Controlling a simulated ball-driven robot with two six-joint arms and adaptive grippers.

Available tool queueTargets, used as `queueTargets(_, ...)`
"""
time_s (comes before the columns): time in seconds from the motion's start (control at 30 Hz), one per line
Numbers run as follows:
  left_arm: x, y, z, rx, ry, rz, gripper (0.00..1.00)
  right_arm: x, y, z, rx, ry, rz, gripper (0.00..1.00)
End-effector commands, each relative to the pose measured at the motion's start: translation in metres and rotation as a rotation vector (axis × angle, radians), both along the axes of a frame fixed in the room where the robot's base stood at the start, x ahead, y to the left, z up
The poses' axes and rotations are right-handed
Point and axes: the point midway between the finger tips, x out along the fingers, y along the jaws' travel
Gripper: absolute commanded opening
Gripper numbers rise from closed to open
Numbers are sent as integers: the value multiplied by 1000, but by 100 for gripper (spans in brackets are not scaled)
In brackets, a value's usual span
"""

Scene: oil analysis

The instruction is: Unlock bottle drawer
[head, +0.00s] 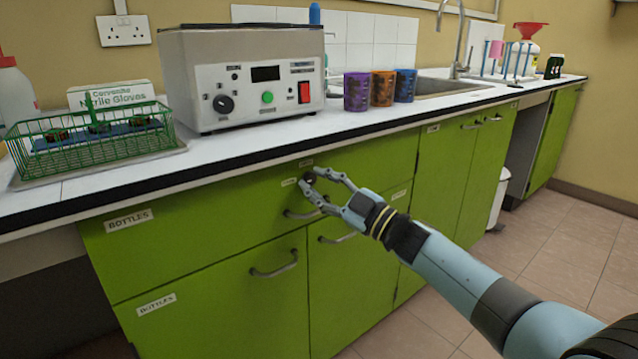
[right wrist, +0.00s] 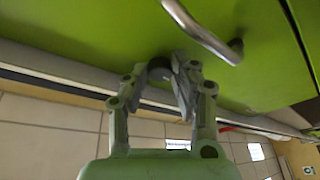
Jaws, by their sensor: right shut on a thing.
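The green bottle drawer (head: 205,222) is closed under the counter, with a "BOTTLES" label (head: 129,221) at its left end. Its metal handle (head: 300,214) sits just below my right gripper. My right gripper (head: 311,180) is shut on a small dark lock knob (head: 309,177) near the drawer's top edge. In the right wrist view my right gripper (right wrist: 172,75) closes on the knob against the green front, beside a metal handle (right wrist: 205,30). The fingers partly hide the knob, and I cannot tell how far it is turned. My left gripper is not in view.
The counter's dark front edge (head: 230,157) runs just above the drawer. On it stand a green wire basket (head: 90,140), a grey instrument (head: 250,85) and coloured cups (head: 382,88). Lower cupboard doors with handles (head: 274,265) are closed.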

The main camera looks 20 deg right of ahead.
Motion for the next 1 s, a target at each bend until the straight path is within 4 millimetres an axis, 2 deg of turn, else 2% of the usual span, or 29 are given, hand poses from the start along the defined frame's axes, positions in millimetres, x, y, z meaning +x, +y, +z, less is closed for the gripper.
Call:
queueTargets(0.53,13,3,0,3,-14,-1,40,0,0,-1,-19,-6,1,0)
queueTargets(0.57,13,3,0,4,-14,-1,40,0,0,-1,-18,-6,0,29)
queueTargets(0.7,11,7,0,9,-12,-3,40,0,0,0,-18,-6,1,48)
queueTargets(0.9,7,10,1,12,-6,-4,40,0,0,0,-18,-6,1,48)
queueTargets(1.0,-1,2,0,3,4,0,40,-1,-1,-1,-18,-6,0,48)
